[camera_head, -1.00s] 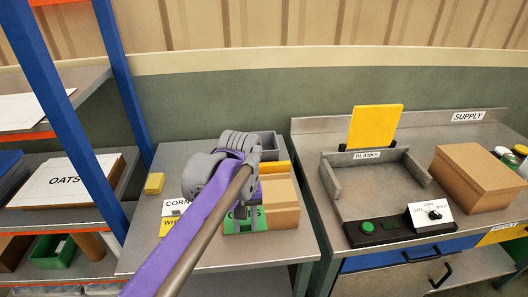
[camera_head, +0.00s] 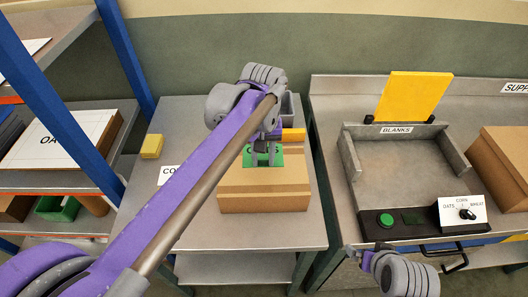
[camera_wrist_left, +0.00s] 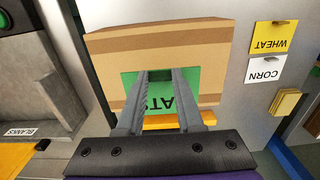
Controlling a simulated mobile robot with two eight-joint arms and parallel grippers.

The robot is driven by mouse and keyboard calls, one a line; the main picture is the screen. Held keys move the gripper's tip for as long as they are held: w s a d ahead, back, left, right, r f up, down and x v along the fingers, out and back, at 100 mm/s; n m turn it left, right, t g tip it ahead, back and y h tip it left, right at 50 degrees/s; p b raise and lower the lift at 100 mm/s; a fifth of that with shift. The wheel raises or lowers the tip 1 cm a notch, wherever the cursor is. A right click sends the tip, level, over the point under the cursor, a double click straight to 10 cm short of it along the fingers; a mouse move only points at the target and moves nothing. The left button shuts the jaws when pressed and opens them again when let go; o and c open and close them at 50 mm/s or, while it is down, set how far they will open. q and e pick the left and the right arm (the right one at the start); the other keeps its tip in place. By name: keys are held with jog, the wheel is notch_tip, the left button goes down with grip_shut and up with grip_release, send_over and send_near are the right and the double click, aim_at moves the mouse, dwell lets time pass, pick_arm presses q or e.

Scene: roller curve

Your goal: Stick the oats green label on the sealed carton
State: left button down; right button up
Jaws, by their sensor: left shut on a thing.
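My left gripper (camera_head: 262,160) is shut on the green oats label (camera_head: 276,155), which is over the carton's far part. The left wrist view shows the label (camera_wrist_left: 160,90) between and around the fingers, partly hidden by them, against the carton's face. I cannot tell whether it touches the carton. Part of my right arm and gripper (camera_head: 375,262) shows at the lower right; its fingers are unclear.
A grey bin (camera_head: 288,108) and a yellow-orange piece (camera_head: 293,134) stand behind the carton. White corn and yellow wheat labels (camera_wrist_left: 272,37) lie beside it, with a yellow block (camera_head: 152,146). The blanks fixture (camera_head: 350,160) is on the right bench; a blue-post shelf is left.

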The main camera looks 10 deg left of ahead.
pick_arm(q)
jog(key=shift+w+f+b, duration=0.1)
jog(key=shift+f+b, duration=1.25)
jog(key=shift+f, duration=1.75)
pick_arm(e)
jog(key=shift+s+f, duration=0.3)
jog(key=shift+f, duration=0.45)
jog(key=shift+s+f, duration=0.3)
jog(key=shift+f, duration=0.4)
jog(key=shift+s+f, duration=0.3)
jog(key=shift+f, duration=0.45)
pick_arm(q)
jog(key=shift+f, duration=0.2)
pick_arm(e)
jog(key=shift+f, duration=0.1)
pick_arm(q)
grip_release()
jog(key=shift+r, duration=0.15)
jog(key=shift+r+p, duration=1.05)
jog(key=shift+r, duration=1.05)
jog(key=shift+r+p, duration=1)
jog(key=shift+r, duration=1.3)
pick_arm(e)
jog(key=w+r, duration=0.3)
jog(key=r, duration=0.3)
jog(key=shift+w+r, duration=0.15)
jog(key=shift+r, duration=0.05)
